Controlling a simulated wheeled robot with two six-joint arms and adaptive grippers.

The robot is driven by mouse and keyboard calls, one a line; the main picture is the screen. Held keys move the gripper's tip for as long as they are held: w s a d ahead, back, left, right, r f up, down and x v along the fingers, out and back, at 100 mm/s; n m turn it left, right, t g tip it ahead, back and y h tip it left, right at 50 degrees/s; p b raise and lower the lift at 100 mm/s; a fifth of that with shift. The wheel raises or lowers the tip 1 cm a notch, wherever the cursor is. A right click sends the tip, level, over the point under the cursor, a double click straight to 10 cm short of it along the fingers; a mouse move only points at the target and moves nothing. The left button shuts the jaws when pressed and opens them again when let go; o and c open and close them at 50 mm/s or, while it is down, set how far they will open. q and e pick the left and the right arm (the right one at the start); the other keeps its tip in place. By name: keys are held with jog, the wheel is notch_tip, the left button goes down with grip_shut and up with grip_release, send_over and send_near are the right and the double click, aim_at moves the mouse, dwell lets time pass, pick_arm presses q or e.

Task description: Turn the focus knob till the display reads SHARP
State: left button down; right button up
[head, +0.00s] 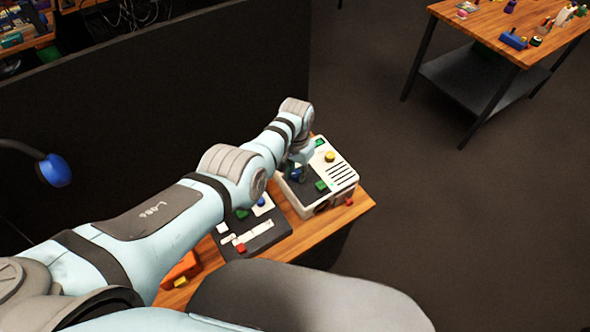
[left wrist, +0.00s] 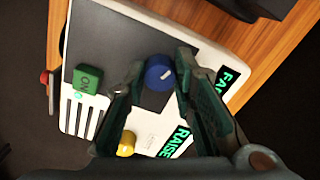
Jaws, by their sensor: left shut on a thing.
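The white and dark panel box (head: 345,168) stands at the far end of the wooden bench. In the left wrist view one green display (left wrist: 230,83) shows letters starting "FA", the rest hidden by a finger. A yellow knob (left wrist: 127,143) and a green ON button (left wrist: 87,80) are also on the panel. My right gripper is not in view.
A dark board with white pieces (head: 262,232) lies beside the panel on the bench (head: 362,207). An orange object (head: 180,270) lies nearer. A dark partition (head: 150,100) stands behind. Another table (head: 480,22) with small items is at the upper right.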

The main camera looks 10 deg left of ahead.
aim_at(296, 173)
pick_arm(q)
jog(key=shift+m, duration=1.2)
jog(key=c, duration=1.3)
grip_release()
jog(key=shift+w, duration=0.1)
jog(key=shift+c, duration=0.2)
notch_tip(296, 173, up, 12)
